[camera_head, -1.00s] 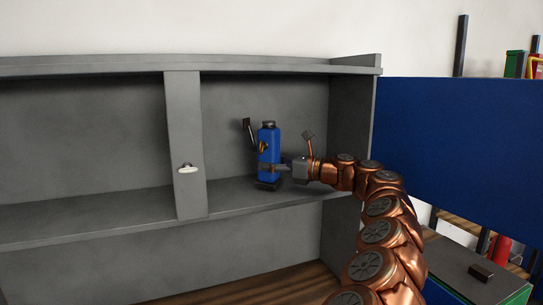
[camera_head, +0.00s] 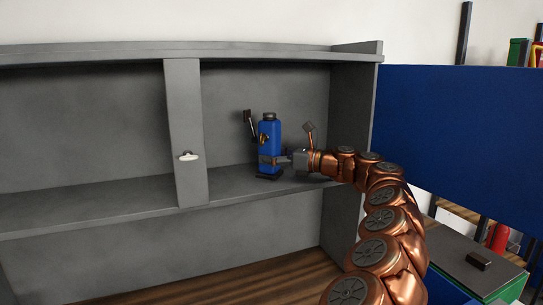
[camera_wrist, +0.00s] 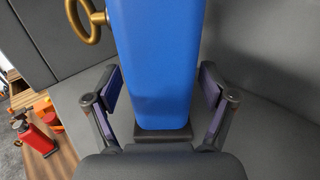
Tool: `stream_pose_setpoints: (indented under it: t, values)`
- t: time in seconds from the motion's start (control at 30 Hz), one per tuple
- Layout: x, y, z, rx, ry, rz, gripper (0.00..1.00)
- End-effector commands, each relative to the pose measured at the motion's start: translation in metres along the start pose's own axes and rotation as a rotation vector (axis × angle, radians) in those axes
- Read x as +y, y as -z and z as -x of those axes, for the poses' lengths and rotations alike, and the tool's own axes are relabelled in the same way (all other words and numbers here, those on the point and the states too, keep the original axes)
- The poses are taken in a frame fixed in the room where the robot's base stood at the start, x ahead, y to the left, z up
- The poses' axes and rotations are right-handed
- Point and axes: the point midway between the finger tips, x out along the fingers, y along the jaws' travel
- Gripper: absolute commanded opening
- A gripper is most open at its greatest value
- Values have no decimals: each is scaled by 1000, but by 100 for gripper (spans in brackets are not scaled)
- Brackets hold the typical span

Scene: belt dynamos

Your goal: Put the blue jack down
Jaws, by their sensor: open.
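The blue jack (camera_head: 269,143) stands upright on the grey shelf (camera_head: 235,187), in the right compartment of the cabinet. It has a dark base, a dark cap and a brass key-like part at its side. My gripper (camera_head: 278,161) reaches in from the right at the jack's lower half. In the wrist view the jack (camera_wrist: 157,65) stands between the two fingers of my gripper (camera_wrist: 160,98). The fingers are open, with a gap visible on each side of the body. The jack's dark base (camera_wrist: 163,134) appears to rest on the shelf; its lowest edge is partly hidden by my gripper.
A grey divider (camera_head: 185,130) with a white-topped hook or knob stands left of the jack. The cabinet's side wall (camera_head: 352,120) and an open blue door (camera_head: 460,140) are at the right, near my arm. The left compartment (camera_head: 80,130) is empty.

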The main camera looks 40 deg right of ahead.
Motion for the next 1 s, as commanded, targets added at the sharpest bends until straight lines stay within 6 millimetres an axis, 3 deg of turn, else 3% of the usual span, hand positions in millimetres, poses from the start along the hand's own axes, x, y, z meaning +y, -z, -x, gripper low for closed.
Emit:
stream_pose_setpoints:
  t: [0.27,0.73,1.0]
  values:
    - [0,-2,3,0,0,0,83]
    - [-1,-1,67,-1,3,2,83]
    - [0,-3,75,0,1,1,83]
